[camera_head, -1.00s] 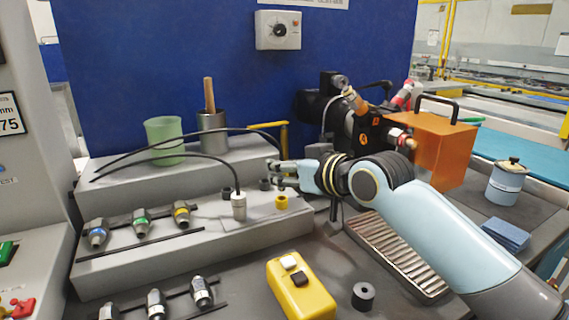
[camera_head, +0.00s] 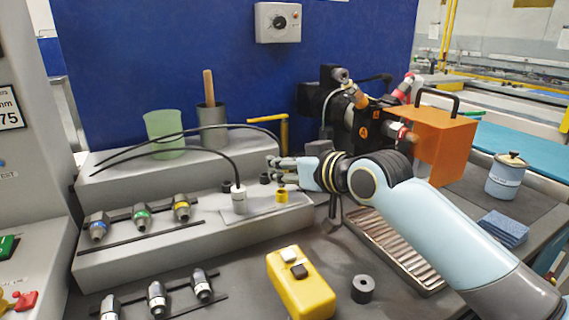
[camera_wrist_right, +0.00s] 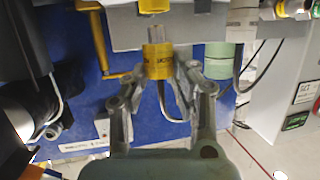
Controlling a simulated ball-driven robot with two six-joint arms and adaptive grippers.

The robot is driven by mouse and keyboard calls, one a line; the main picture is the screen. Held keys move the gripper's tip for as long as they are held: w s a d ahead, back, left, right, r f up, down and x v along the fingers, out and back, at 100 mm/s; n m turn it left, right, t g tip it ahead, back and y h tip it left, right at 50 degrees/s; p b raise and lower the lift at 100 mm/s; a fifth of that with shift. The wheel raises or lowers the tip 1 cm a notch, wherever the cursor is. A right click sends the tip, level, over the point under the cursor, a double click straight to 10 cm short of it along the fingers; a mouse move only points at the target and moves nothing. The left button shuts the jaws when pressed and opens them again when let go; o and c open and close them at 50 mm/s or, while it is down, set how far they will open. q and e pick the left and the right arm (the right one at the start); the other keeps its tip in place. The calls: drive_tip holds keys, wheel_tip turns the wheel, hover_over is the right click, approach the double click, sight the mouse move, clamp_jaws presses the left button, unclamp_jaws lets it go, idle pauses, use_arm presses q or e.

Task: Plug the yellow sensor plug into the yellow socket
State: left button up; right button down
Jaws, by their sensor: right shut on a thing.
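My right gripper (camera_head: 275,170) reaches in from the right above the grey stepped block. In the right wrist view its fingers (camera_wrist_right: 165,85) are shut on the yellow sensor plug (camera_wrist_right: 158,66), a yellow banded body with a grey cable. In the head view the plug is hidden by the gripper. The yellow socket (camera_head: 282,196) stands on the lower step, just below the gripper. It appears to show as the yellow piece (camera_wrist_right: 155,5) at the top edge of the wrist view, apart from the plug. My left gripper is not in view.
A white plug (camera_head: 239,202) with a black cable stands left of the yellow socket. Dark sockets (camera_head: 264,178) are close by. A green cup (camera_head: 164,135), a grey pot (camera_head: 212,127) and a yellow bent bar (camera_head: 283,130) stand behind. A yellow switch box (camera_head: 301,285) sits in front.

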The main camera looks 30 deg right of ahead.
drive_tip(key=shift+p, duration=0.55)
idle(0.9)
drive_tip(key=shift+f+b, duration=0.95)
drive_tip(key=shift+f, duration=0.4)
drive_tip(key=c, duration=1)
unclamp_jaws()
drive_tip(key=v, duration=1.2)
drive_tip(key=shift+s, duration=0.15)
